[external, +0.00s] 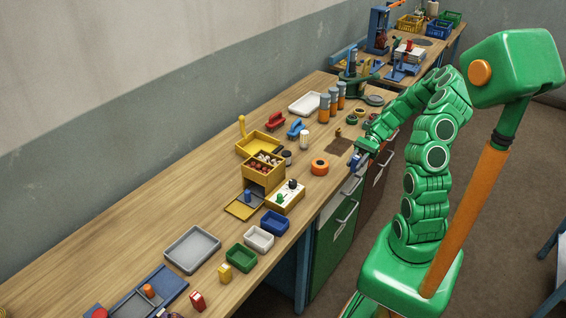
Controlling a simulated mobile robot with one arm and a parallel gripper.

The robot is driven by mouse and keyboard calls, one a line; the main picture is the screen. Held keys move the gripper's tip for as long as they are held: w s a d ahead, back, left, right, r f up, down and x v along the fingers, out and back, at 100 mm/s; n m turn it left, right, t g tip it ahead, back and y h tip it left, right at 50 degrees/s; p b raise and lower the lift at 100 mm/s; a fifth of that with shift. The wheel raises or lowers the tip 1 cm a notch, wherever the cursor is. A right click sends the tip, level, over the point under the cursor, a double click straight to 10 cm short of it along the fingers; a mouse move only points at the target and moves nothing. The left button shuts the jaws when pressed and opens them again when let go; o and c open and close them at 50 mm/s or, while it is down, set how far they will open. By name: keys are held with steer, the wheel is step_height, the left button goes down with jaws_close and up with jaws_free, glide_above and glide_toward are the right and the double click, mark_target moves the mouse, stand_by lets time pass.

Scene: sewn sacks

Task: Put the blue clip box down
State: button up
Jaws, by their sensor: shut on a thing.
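My gripper (359,153) is at the front edge of the long wooden bench, to the right of the middle of the view. It is shut on a small blue thing, which I take to be the blue clip box (355,161). The box shows only in part below the green fingers. It looks to be at the bench edge, in front of a dark brown patch (340,145). I cannot tell whether it touches the bench top (220,196).
An orange roll (320,167) lies left of my gripper. Orange-and-grey cylinders (333,101) stand behind it. A yellow box of small dark items (264,171), a control box (286,197) and a blue bin (274,222) stand further left. Drawers with handles (347,211) are below the edge.

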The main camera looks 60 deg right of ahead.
steer(key=w+d+r+m+t+h, duration=0.3)
steer(key=r+m+t, duration=0.4)
steer(key=t, duration=0.1)
glide_above(329, 155)
steer(key=shift+m+h, duration=0.3)
steer(key=shift+h, duration=0.1)
steer(key=f, duration=0.8)
steer(key=shift+s+a+f, duration=0.2)
steer(key=shift+s+f, duration=0.1)
steer(key=shift+f, duration=0.05)
steer(key=shift+w+d+f, duration=0.15)
steer(key=shift+w+f, duration=0.1)
steer(key=shift+f, duration=1.6)
steer(key=shift+f, duration=0.1)
steer(key=o, duration=1)
steer(key=shift+o, duration=0.2)
